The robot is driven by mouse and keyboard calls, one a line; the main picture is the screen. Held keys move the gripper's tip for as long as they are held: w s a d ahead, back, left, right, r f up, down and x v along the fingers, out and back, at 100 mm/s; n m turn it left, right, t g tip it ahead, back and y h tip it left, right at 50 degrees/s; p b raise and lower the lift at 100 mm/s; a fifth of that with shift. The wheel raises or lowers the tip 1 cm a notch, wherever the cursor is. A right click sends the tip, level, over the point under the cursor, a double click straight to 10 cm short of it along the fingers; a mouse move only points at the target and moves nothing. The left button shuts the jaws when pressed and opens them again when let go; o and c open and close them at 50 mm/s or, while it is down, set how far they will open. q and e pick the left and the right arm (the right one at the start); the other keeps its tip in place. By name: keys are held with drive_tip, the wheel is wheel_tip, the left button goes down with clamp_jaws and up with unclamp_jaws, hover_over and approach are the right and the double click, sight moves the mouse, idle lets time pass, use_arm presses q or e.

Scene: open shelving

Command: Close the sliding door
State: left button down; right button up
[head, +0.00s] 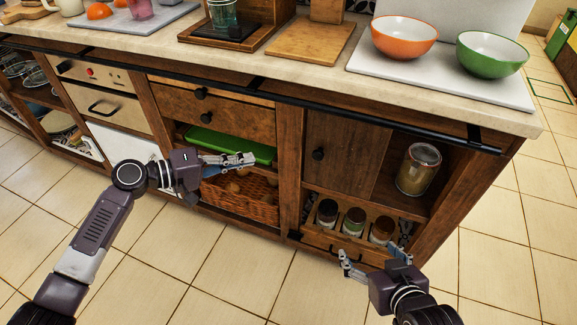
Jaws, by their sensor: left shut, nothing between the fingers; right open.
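The sliding door (343,150) is a dark wooden panel with a round black knob (318,154) near its left edge. It covers the left part of the upper right compartment, and the right part is open, showing a large glass jar (419,170). My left gripper (250,158) is shut and empty, in front of the middle section near a green tray, left of the door and apart from the knob. My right gripper (374,246) is open and empty, below the door, in front of the low shelf with small jars.
A black rail (300,93) runs along the counter's front edge. Small jars (353,221) stand in the rack below the door. A wicker basket (238,202) sits in the middle section. Orange (404,37) and green (491,54) bowls stand on the counter. The tiled floor in front is clear.

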use_arm(q)
drive_tip(key=shift+m+h, duration=0.4)
drive_tip(key=shift+h, duration=0.3)
drive_tip(key=w+d, duration=0.1)
drive_tip(key=d, duration=0.2)
drive_tip(key=w+d+r+b, duration=0.1)
drive_tip(key=d, duration=0.2)
drive_tip(key=w+d, duration=0.1)
drive_tip(key=d, duration=0.2)
drive_tip(key=shift+w+d+r+b, duration=0.3)
drive_tip(key=shift+d+r+b, duration=0.05)
drive_tip(key=shift+b, duration=0.05)
drive_tip(key=shift+s+d+f+g, duration=0.1)
drive_tip(key=shift+s+d+f, duration=0.1)
drive_tip(key=shift+d, duration=0.4)
drive_tip(key=shift+s+d+f+g, duration=0.1)
drive_tip(key=shift+s+d+f, duration=0.1)
drive_tip(key=shift+d, duration=0.4)
drive_tip(key=shift+s+d+f+g, duration=0.1)
drive_tip(key=shift+s+d, duration=0.1)
drive_tip(key=shift+d, duration=0.4)
use_arm(e)
drive_tip(key=w+a+r+t+y, duration=0.1)
drive_tip(key=w+r+t, duration=0.3)
drive_tip(key=r, duration=0.5)
drive_tip(key=shift+a+r, duration=0.25)
drive_tip(key=shift+a, duration=0.5)
drive_tip(key=shift+w, duration=0.1)
